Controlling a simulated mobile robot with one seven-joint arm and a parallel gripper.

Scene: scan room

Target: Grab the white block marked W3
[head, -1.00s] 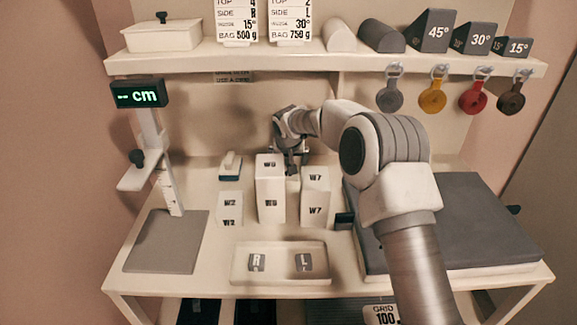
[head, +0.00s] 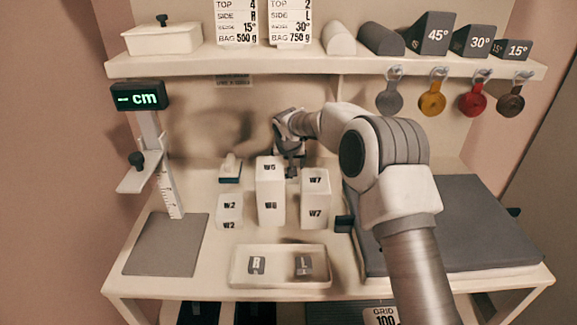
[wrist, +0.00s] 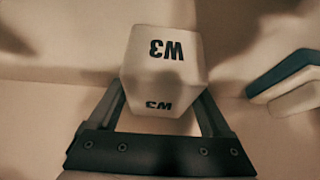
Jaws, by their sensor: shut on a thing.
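In the head view my gripper (head: 291,168) points down behind the tall white block (head: 270,192) and the W7 block (head: 315,200). The W3 block cannot be made out clearly there, as these front blocks hide that spot.
A small W2 block (head: 229,211) stands to the left. A dark-based white item (head: 230,170) is behind it. A tray (head: 279,281) with R and L markers lies in front. A dark pad (head: 450,225) is at right. The shelf (head: 300,64) hangs above.

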